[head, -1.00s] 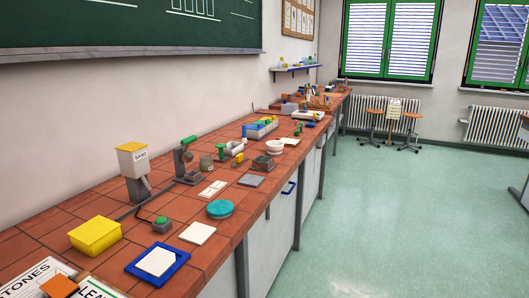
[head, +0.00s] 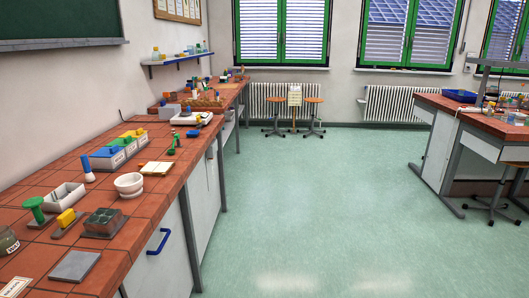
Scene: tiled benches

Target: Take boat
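I cannot pick out a boat for certain in the head view. Small items stand on the long red-tiled bench (head: 150,215) at the left, many too small to make out. Near ones include a white open box (head: 62,198), a white bowl (head: 129,185), a yellow block (head: 66,217) on a grey base and a dark grey block with hollows (head: 103,222). Neither of my grippers is in view.
A blue handle (head: 158,242) sticks out from the bench front. A second bench (head: 490,125) with a blue tray (head: 459,96) stands at the right, with a stool (head: 492,200) beside it. The green floor (head: 310,210) between is clear.

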